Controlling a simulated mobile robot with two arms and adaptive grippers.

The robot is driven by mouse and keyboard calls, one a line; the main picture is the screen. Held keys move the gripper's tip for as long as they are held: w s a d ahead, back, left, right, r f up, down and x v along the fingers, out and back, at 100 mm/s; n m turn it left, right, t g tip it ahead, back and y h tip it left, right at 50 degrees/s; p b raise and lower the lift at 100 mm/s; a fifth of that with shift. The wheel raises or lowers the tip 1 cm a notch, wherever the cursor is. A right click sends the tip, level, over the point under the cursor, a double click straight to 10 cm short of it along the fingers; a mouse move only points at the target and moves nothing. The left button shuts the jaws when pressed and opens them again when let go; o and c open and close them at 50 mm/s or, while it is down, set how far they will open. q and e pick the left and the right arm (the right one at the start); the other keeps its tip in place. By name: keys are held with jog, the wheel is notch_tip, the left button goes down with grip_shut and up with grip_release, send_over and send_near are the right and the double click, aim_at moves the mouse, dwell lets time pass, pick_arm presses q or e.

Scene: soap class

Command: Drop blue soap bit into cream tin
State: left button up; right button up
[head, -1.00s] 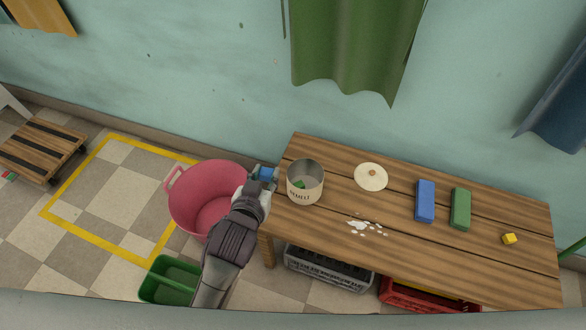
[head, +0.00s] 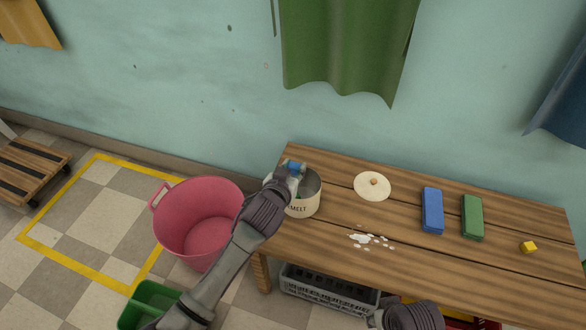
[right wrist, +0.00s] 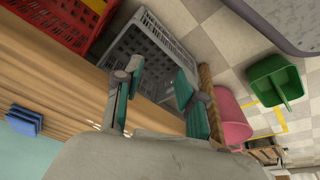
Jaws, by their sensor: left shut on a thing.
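The cream tin (head: 303,208) with "MELT" lettering stands at the left end of the wooden table. My left gripper (head: 292,170) is shut on a small blue soap bit (head: 296,165). It is above the tin's far-left rim, and the gripper and wrist cover part of the opening. The tin's contents are mostly hidden. My right gripper (right wrist: 160,88) is open and empty in the right wrist view, its teal-lined fingers apart beside the table edge.
A round cream lid (head: 372,187), white flakes (head: 368,241), a blue bar (head: 432,211), a green bar (head: 472,217) and a yellow cube (head: 528,247) lie on the table (head: 345,210). A pink tub (head: 200,210) stands left of it. A grey crate (head: 328,290) sits below.

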pick_arm(q)
notch_tip(320, 180, down, 3)
jog(key=b, duration=0.2)
jog(key=shift+r+b, duration=0.1)
jog(key=shift+b, duration=0.3)
jog(key=shift+f+b, duration=0.75)
jog(key=shift+b, duration=0.05)
jog(key=shift+f, duration=0.1)
pick_arm(e)
notch_tip(320, 180, up, 7)
jog(key=w+t, duration=0.2)
jog(key=shift+a+t, duration=0.3)
jog(key=shift+a, duration=0.05)
pick_arm(q)
jog(key=o, duration=0.9)
jog(key=shift+o, duration=0.2)
jog(key=shift+s, duration=0.1)
jog(key=v, duration=1.2)
